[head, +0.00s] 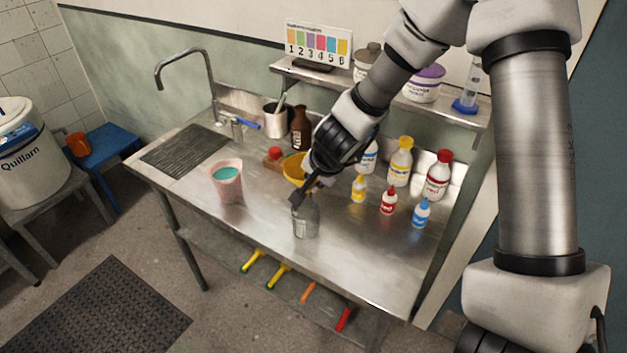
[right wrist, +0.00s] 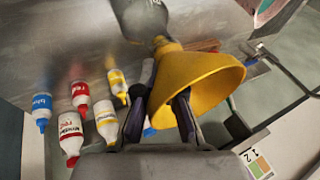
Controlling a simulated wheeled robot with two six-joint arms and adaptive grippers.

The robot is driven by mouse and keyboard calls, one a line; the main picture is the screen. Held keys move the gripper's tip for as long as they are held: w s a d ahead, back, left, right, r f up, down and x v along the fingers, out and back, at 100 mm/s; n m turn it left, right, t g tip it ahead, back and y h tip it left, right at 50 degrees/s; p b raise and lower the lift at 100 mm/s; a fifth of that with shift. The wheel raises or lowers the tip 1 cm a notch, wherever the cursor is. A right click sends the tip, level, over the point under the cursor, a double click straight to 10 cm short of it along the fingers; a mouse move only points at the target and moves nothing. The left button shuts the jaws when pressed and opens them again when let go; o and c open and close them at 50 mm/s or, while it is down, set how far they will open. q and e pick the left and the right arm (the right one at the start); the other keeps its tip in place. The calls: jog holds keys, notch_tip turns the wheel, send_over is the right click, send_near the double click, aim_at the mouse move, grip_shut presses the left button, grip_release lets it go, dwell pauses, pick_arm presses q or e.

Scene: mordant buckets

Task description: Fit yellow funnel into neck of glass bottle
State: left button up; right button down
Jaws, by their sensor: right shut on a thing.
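The yellow funnel (head: 292,169) is partly hidden behind my right gripper (head: 299,193) in the head view. In the right wrist view the funnel (right wrist: 205,80) is tilted, its wide mouth to the right and its narrow end toward the glass bottle (right wrist: 143,18). My right gripper (right wrist: 162,95) is shut on the funnel. The grey glass bottle (head: 306,220) stands upright on the steel table, just below the fingers in the head view. I cannot tell whether the funnel's narrow end touches the bottle's neck or is inside it. My left gripper is not in view.
A pink jug (head: 228,183) with teal liquid stands left of the bottle on the steel table (head: 345,265). Several small dye bottles, including a red one (head: 388,201) and a blue one (head: 421,213), stand to the right. A brown bottle (head: 301,130) stands behind. The table's front is clear.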

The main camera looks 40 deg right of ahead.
jog(key=c, duration=1.2)
grip_release()
jog(key=shift+r, duration=0.15)
jog(key=shift+s+r, duration=0.1)
jog(key=shift+r, duration=0.2)
jog(key=v, duration=1.1)
jog(key=shift+s+a, duration=0.1)
jog(key=shift+s, duration=0.05)
